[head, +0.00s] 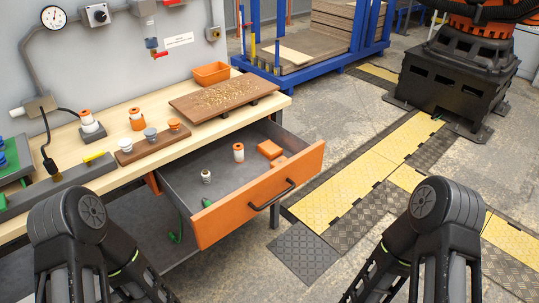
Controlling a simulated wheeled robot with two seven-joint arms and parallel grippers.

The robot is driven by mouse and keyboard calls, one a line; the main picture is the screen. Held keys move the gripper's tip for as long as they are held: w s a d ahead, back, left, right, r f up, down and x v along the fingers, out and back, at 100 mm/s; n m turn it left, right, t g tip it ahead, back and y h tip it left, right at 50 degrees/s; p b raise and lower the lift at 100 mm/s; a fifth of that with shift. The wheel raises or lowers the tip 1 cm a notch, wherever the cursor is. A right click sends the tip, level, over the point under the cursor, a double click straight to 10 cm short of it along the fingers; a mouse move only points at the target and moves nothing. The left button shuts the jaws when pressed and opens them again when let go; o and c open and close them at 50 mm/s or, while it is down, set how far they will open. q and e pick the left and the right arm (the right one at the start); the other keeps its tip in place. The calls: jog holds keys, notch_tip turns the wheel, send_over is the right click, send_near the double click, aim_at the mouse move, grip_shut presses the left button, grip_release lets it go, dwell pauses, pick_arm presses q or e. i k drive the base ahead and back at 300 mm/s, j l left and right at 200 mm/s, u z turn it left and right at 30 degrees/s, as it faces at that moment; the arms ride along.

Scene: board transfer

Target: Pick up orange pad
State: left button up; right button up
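An orange pad-like block (270,149) lies in the open drawer (224,171), toward its right back corner. A second, smaller orange piece (279,160) lies against it or just in front; I cannot tell whether they touch. Both look flat and low, and the drawer's orange front stands before them. Only links of my two arms show, at the bottom left and bottom right. Both grippers are outside the picture, so what they hold is hidden.
The drawer also holds an orange-and-white cylinder (238,152), a small white one (206,176) and a green item (207,202). Above is the workbench (150,104) with a brown board (222,97) and an orange bin (211,73).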

aim_at(271, 150)
jog(key=u, duration=2.25)
jog(key=z, duration=2.35)
jog(key=i+l, duration=0.15)
jog(key=l, duration=0.25)
jog(key=i+l, duration=0.15)
jog(key=l, duration=0.2)
jog(key=i+l, duration=0.2)
jog(key=l, duration=0.2)
jog(key=i+l+u, duration=0.1)
jog(key=l, duration=0.3)
jog(key=i+l, duration=0.2)
jog(key=l, duration=0.2)
jog(key=i+l, duration=0.15)
jog(key=l, duration=0.25)
jog(key=i+l, duration=0.1)
jog(key=l, duration=0.25)
jog(key=i+l, duration=0.15)
jog(key=l, duration=0.25)
jog(key=u, duration=0.05)
